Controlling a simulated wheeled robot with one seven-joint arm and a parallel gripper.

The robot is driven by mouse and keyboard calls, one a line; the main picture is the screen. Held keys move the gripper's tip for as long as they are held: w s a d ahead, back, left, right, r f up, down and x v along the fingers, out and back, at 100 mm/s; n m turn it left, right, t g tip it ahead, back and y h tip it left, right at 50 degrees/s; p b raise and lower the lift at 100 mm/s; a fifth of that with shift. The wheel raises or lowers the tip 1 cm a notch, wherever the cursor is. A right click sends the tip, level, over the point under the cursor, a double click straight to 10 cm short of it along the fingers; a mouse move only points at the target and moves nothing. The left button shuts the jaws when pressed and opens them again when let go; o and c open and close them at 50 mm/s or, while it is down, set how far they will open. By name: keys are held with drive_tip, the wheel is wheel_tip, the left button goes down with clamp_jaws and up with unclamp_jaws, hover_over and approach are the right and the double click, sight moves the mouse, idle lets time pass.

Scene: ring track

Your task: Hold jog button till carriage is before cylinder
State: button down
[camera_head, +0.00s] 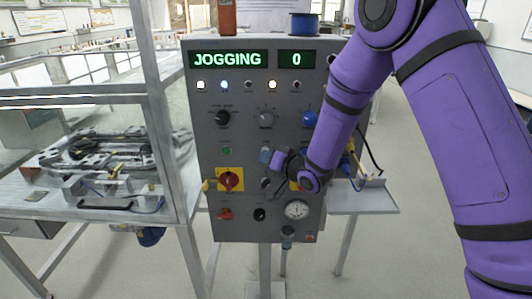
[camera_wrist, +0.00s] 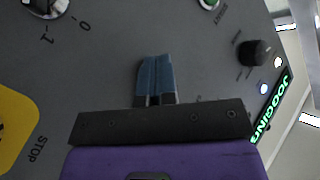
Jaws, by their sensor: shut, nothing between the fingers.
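The grey control panel (camera_head: 215,130) faces me, and its lit display (camera_head: 228,60) reads JOGGING. The smaller display (camera_head: 296,59) beside it reads 0. My gripper (camera_head: 266,156) is at the middle of the panel with its fingertips against or very near the face. In the wrist view its blue-grey fingers (camera_wrist: 156,78) are closed together and empty. The jog button is not visible; the fingers hide the spot they point at. The ring track (camera_head: 110,152) lies in the framed cell at left. I cannot single out the carriage or the cylinder there.
A red switch on a yellow plate (camera_head: 230,180), a green button (camera_head: 227,151), a black knob (camera_head: 222,118) and a gauge (camera_head: 296,209) surround the gripper. Several lamps are lit under the display. A side shelf (camera_head: 370,199) stands at right.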

idle(0.3)
drive_tip(key=shift+s, duration=0.8)
drive_tip(key=shift+s+a, duration=0.15)
drive_tip(key=shift+s, duration=2.4)
